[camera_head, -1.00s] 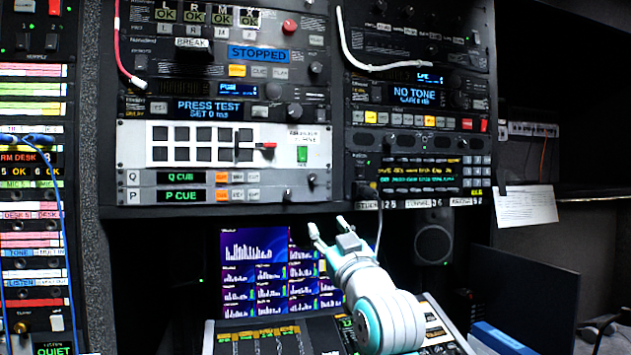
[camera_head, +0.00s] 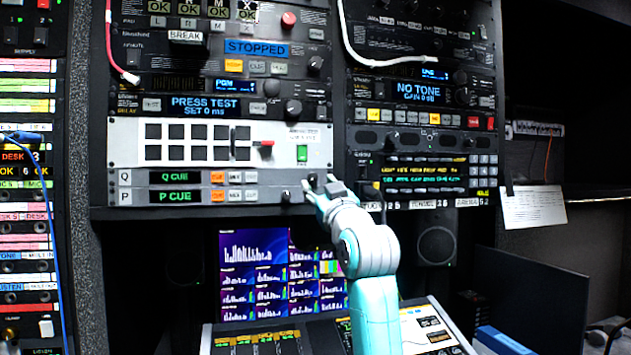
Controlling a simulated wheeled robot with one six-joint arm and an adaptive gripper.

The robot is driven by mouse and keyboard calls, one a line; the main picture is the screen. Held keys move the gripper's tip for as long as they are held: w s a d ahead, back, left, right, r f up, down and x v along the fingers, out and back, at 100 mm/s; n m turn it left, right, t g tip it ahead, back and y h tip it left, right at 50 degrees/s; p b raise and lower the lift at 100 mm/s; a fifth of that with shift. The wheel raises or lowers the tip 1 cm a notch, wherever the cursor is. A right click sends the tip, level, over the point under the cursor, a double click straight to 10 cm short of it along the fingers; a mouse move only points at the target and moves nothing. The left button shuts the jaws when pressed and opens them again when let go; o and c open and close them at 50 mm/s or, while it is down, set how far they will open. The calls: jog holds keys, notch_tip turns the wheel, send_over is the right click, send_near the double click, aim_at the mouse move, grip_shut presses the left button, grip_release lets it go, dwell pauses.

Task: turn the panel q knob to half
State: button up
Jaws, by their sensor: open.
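The panel Q row (camera_head: 138,178) is a light rack strip with a green "Q CUE" display and small buttons. Its dark knob (camera_head: 312,179) is at the right end of the row. My gripper (camera_head: 318,184) is open, with its fingertips at this knob, one on each side of it in the picture. The fingers and hand partly cover this end of the panel. I cannot tell whether they touch the knob, and its pointer is too small to read.
The similar panel P row (camera_head: 138,197) lies just below. A panel with black keys, a red lever (camera_head: 265,143) and a green switch (camera_head: 302,153) is just above. A white cable (camera_head: 347,45) hangs at upper right. Monitors (camera_head: 255,275) and a console stand below.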

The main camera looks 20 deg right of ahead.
aim_at(314, 178)
jog(key=shift+x, duration=1.85)
grip_shut()
